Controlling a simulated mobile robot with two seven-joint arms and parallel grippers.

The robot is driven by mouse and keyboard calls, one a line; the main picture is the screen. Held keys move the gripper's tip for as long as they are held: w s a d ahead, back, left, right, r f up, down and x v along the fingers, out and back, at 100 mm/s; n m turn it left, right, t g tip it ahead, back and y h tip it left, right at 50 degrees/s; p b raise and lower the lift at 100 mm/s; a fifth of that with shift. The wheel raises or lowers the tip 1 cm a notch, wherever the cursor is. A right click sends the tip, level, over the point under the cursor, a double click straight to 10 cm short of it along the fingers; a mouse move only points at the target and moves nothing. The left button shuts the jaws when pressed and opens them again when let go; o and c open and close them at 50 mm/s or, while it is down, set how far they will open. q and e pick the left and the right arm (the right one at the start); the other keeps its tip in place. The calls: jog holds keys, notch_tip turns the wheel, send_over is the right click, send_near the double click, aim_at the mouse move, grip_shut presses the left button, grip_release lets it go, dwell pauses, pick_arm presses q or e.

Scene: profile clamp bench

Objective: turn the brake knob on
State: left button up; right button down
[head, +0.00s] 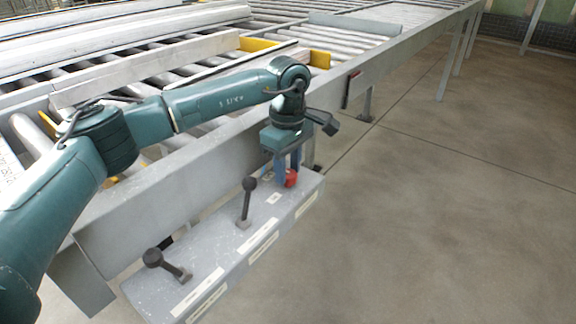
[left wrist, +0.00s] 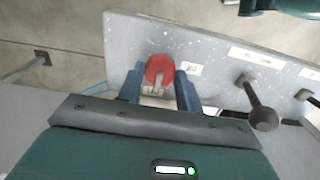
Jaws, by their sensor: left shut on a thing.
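The brake knob (head: 291,178) is red and sits at the far end of a grey control box on the bench's side. My left gripper (head: 287,182) reaches down over it from above, its blue fingers on either side of the knob. In the left wrist view the red knob (left wrist: 160,70) lies between the two blue fingers (left wrist: 158,88), and the gripper is shut on it. The fingers hide part of the knob in the head view.
The grey control box (head: 215,262) also carries two dark ball-topped levers, one near the middle (head: 247,200) and one at the near end (head: 165,264). A roller conveyor (head: 350,48) with long profiles lies behind. The floor (head: 430,230) to the right is clear.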

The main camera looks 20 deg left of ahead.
aim_at(288, 172)
pick_arm(q)
jog(key=o, duration=1)
jog(key=shift+r, duration=0.15)
notch_tip(288, 172, up, 13)
jog(key=shift+s, duration=0.1)
